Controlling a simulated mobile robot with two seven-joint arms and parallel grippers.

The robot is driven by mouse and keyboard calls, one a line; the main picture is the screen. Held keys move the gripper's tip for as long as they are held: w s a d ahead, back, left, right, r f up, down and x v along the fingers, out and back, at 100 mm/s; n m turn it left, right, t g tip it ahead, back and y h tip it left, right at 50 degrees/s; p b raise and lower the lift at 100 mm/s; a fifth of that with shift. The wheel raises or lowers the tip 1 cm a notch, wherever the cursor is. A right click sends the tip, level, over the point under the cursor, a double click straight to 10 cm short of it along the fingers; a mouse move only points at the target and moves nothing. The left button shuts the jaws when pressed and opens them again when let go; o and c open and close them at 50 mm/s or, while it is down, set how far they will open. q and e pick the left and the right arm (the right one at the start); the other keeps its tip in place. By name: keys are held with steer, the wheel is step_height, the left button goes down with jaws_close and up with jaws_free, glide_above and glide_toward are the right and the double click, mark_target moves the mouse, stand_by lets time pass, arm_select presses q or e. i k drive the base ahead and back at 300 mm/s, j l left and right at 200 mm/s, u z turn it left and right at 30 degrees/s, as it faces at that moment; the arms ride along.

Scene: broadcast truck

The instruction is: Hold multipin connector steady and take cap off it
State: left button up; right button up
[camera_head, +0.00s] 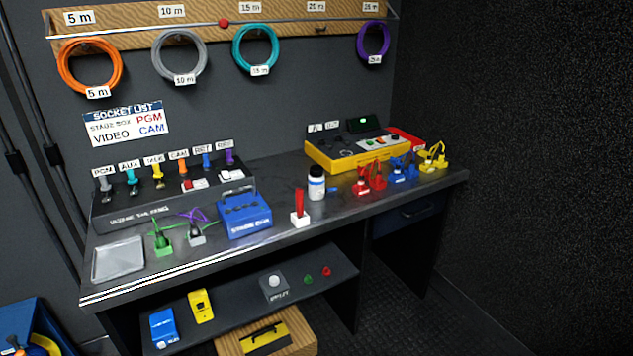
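No part here is plainly marked as the multipin connector, and I cannot make out a separate cap. Two small connector-like pieces stand upright at the left of the bench: a green one (161,242) with a green lead, and a grey one (196,237) with a purple lead behind it. More connector-like pieces stand in colour groups at the right: red (369,178), blue (404,170) and yellow (434,158). Neither of my grippers is in view.
The dark bench (280,240) also holds a silver tray (118,262), a blue box (245,213), a red-handled piece (299,209), a white bottle (317,184) and a yellow console (345,151). A lower shelf (232,300) holds small boxes. Coloured cable coils hang above.

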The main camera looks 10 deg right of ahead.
mark_target(318, 191)
steer(key=i+l+u, duration=0.15)
steer(key=u, duration=0.25)
steer(key=i+l+u, duration=0.1)
steer(key=l+u, duration=0.3)
steer(key=i+l+u, duration=0.15)
steer(key=l, duration=0.15)
steer(key=l+u, duration=0.15)
steer(key=l, duration=0.15)
steer(key=i+l+u, duration=0.1)
steer(key=l, duration=0.65)
steer(key=i+l, duration=0.1)
steer(key=l, duration=0.7)
steer(key=u, duration=0.05)
